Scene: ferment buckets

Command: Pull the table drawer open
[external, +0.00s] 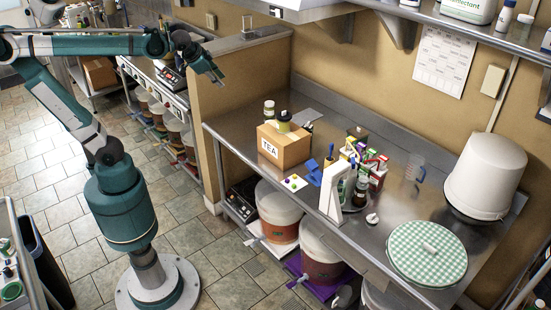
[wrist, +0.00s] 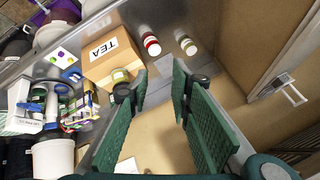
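The steel table (external: 235,128) runs along the wall at the right of the external view. A shallow panel (external: 372,274) under its front edge, towards the near end, looks like the drawer front; it appears flush, and I cannot make out a handle. My gripper (external: 215,76) is high at the upper left, beyond the table's far end and well away from this panel. In the wrist view my gripper (wrist: 160,98) has its two green fingers spread apart with nothing between them. I cannot identify the drawer in the wrist view.
A TEA box (external: 284,147), a white stand (external: 334,190), a white bucket (external: 487,175) and a green checked cloth-covered round (external: 427,253) stand on the table. Ferment buckets (external: 278,212) sit below. A tan partition (external: 240,85) rises at the table's far end. Tiled floor is open in front.

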